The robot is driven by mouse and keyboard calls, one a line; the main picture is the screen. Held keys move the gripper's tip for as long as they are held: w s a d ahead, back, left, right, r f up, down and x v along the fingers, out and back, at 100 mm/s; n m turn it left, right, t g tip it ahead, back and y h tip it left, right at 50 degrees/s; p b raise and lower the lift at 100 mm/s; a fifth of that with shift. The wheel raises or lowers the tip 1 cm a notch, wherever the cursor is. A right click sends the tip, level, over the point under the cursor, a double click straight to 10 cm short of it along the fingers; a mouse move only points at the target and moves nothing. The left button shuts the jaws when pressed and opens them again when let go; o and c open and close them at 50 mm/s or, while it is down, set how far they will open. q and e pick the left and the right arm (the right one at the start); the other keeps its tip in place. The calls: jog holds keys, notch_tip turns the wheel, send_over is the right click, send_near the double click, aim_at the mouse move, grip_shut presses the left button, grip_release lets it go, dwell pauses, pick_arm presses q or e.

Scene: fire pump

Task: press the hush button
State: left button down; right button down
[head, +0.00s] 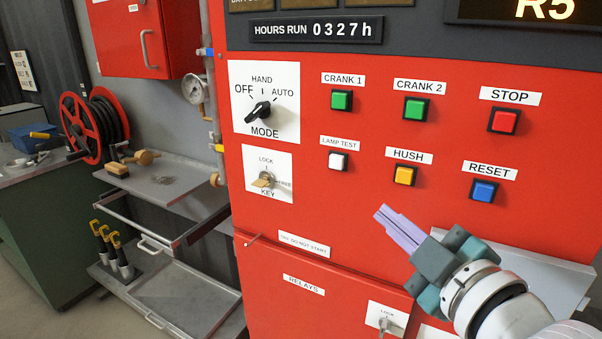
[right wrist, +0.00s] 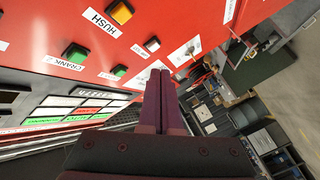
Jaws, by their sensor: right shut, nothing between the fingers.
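The hush button (head: 405,175) is a square yellow button in a black frame on the red panel, under a white HUSH label (head: 408,156). It also shows at the top of the right wrist view (right wrist: 121,12). My right gripper (head: 381,211) is shut and empty, its purple fingers together. In the head view its tips appear below and slightly left of the hush button, apart from it. In the right wrist view the shut fingers (right wrist: 159,75) point along the panel, with the button to their upper left. My left gripper is not in view.
Around it are the white lamp test button (head: 338,161), blue reset button (head: 484,190), green crank 2 button (head: 416,108) and red stop button (head: 504,121). The mode knob (head: 259,112) and key switch (head: 263,180) stand to the left. A metal shelf (head: 165,185) is farther left.

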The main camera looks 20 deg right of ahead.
aim_at(404, 176)
jog(key=shift+d, duration=0.15)
jog(key=shift+w+d+b, duration=1.05)
jog(key=shift+w+d, duration=0.4)
jog(key=shift+d, duration=0.2)
jog(key=shift+w+d+b, duration=1)
jog(key=shift+w+d, duration=0.4)
jog(key=shift+d, duration=0.25)
jog(key=shift+w+d, duration=0.25)
jog(key=shift+d, duration=0.05)
